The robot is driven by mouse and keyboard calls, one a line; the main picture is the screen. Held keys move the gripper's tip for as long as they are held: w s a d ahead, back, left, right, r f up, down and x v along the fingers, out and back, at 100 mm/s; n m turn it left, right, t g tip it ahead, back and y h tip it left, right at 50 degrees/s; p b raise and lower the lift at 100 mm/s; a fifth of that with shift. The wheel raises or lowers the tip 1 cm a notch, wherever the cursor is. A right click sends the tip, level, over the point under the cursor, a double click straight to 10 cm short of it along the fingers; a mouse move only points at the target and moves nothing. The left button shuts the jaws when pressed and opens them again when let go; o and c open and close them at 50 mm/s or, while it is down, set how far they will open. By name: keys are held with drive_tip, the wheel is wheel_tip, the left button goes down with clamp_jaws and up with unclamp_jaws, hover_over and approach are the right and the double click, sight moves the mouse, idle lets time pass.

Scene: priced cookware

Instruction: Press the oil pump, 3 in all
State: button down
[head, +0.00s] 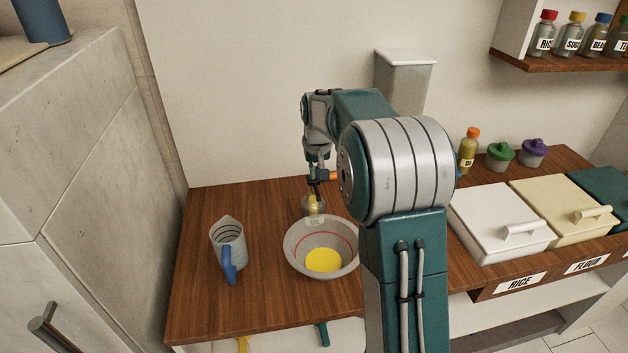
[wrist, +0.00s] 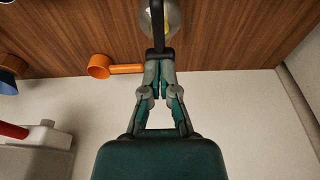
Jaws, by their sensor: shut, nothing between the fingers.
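The oil pump bottle (head: 313,204) stands on the wooden counter behind the bowl, with yellow oil in it. My gripper (head: 318,188) points down at the top of the bottle, its fingers together and empty. In the wrist view, my gripper (wrist: 158,52) overlaps the pump's top, and part of the clear bottle (wrist: 174,16) shows at the upper edge. Whether the fingertips touch the pump head is unclear. The grey bowl (head: 345,264) sits in front of the bottle, with a yellow pool (head: 324,260) at its bottom.
A measuring jug (head: 228,242) with a blue handle stands left of the bowl. An orange scoop (wrist: 98,66) is beside my gripper. White (head: 497,215) and cream (head: 555,205) bins, an orange-capped bottle (head: 468,150) and lidded jars are at right. The counter's front left is clear.

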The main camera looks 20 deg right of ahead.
sight(315, 186)
drive_tip(key=shift+f, duration=2.1)
drive_tip(key=shift+r, duration=2.1)
drive_tip(key=shift+f, duration=2.15)
drive_tip(key=shift+r, duration=2.15)
